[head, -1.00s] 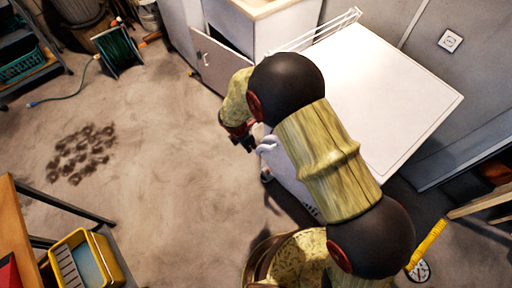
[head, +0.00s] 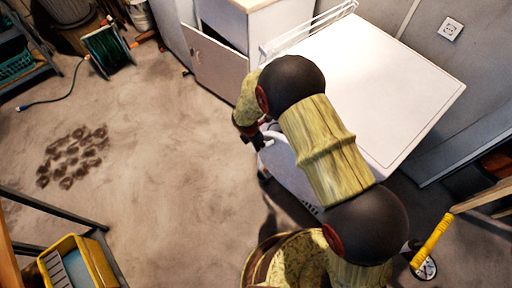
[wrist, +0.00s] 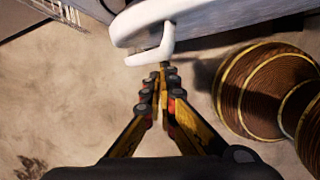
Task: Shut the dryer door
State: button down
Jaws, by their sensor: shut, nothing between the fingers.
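The dryer (head: 385,85) is the white machine with the broad white top at the right in the head view. My arm hides much of its front. Part of its white door (head: 273,143) shows beside my gripper (head: 256,140). In the wrist view the door is a thick, rounded white rim (wrist: 150,18) with a hook-like piece bent below it. My gripper (wrist: 164,68) is shut and empty. Its fingertips are just below that hooked piece, close to it; I cannot tell whether they touch. How far the door stands open is hard to tell.
A cabinet with an open grey door (head: 215,68) stands beyond the dryer, with a white rack (head: 310,30) between them. A green hose reel (head: 105,50) lies at the far left. A yellow bin (head: 95,262) is at lower left. The floor left of my gripper is clear.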

jog(key=shift+m, duration=0.9)
jog(key=shift+w+d+p, duration=0.4)
jog(key=shift+w+d, duration=0.1)
jog(key=shift+w, duration=0.35)
jog(key=shift+w+d+p, duration=0.45)
jog(key=shift+w, duration=0.4)
jog(key=shift+w+d+p, duration=0.4)
jog(key=shift+w+d, duration=0.1)
jog(key=shift+w, duration=0.35)
jog(key=p, duration=0.5)
send_near(267, 135)
jog(key=s+a+r, duration=0.2)
jog(key=s+a, duration=0.2)
jog(key=shift+w, duration=0.15)
jog(key=shift+b, duration=0.3)
